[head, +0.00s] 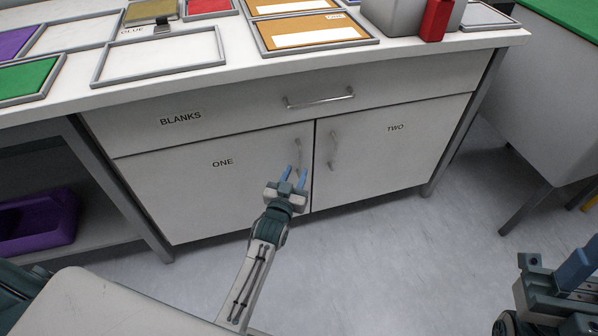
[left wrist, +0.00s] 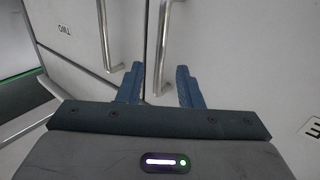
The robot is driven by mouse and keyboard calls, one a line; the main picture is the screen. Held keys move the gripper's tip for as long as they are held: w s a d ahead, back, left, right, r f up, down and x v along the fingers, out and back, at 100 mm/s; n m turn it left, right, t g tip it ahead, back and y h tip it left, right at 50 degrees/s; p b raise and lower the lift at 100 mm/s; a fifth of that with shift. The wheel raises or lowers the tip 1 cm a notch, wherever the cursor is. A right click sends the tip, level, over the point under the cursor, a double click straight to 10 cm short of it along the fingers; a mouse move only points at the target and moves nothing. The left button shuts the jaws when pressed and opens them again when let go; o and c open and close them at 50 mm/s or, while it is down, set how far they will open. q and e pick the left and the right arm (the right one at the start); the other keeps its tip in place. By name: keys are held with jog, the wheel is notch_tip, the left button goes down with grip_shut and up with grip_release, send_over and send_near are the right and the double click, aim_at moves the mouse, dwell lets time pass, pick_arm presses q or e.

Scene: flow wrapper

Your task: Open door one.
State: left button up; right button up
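Door one (head: 205,200) is the left cabinet door, labelled ONE, and it looks closed. Its upright metal bar handle (head: 298,150) is near the door's right edge. My left gripper (head: 294,173) is open, its blue fingers just below and in front of that handle. In the left wrist view, which is turned upside down, door one's handle (left wrist: 167,40) lies in line with the gap between the open fingers (left wrist: 160,88). I cannot tell whether its near end is between the fingertips. My right gripper (head: 577,268) is partly visible at the lower right, its opening unclear.
Door two (head: 390,150) stands closed on the right with its own handle (head: 333,150) close by. The BLANKS drawer (head: 240,115) above is shut. A purple bin (head: 40,222) sits on a shelf at left. The floor (head: 370,260) in front of the doors is clear.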

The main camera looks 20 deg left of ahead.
aim_at(300, 164)
pick_arm(q)
jog(key=shift+w+b, duration=0.55)
jog(key=shift+w, duration=1.3)
grip_shut()
